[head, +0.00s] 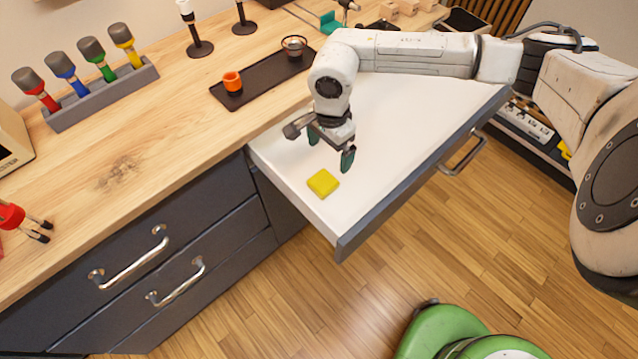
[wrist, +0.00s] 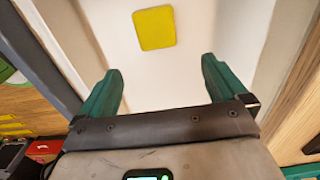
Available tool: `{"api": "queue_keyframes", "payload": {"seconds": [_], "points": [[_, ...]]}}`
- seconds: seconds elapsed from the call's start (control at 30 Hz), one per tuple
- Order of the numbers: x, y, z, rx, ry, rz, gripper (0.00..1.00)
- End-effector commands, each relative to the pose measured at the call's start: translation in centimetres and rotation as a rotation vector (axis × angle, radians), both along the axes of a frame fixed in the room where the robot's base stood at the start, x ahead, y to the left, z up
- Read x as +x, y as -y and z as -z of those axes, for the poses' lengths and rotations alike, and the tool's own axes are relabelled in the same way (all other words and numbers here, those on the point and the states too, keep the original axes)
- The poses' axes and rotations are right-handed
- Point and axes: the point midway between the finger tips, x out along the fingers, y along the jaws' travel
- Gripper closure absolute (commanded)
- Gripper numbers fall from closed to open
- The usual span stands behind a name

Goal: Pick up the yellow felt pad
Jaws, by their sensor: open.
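The yellow felt pad (head: 323,183) lies flat on the white bottom of an open drawer (head: 400,125), near the drawer's left front corner in the head view. My gripper (head: 330,150) is above the drawer, a little up from the pad in the picture, with its green fingers apart and nothing between them. In the wrist view the pad (wrist: 154,27) shows whole at the top, ahead of the open fingertips (wrist: 160,80) and clear of both. The gap in height between fingers and pad is hard to tell.
The drawer has a grey front (head: 420,190) with a metal handle (head: 463,152). The drawer floor around the pad is clear.

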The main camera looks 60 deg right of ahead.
Motion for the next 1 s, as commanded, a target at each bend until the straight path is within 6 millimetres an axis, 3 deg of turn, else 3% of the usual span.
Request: {"api": "queue_keyframes", "payload": {"seconds": [0.23,1.0], "points": [[0.0,-0.2,3.6,0.004,-0.001,0.003,0.01],[-0.1,-0.8,9.8,0.001,0.0,0.001,0.01]]}}
